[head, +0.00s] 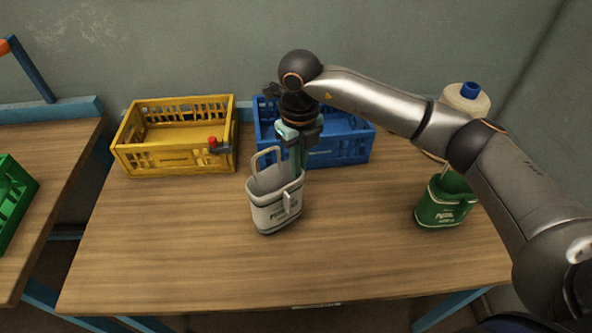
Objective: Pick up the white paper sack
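The white paper sack (272,209) stands upright on the wooden table, near the middle of the head view. It has an open top, upright handles and a green print on its front. My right gripper (296,162) points down at the sack's back right rim, with its fingers overlapping the rim in the picture. I cannot tell whether the fingers touch the sack or are closed on it. My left gripper is not in view.
A yellow crate (175,164) stands at the back left of the table (190,255) and a blue crate (345,150) behind the gripper. A green sack (443,207) and a blue-capped container (470,103) are on the right. The table's front is clear.

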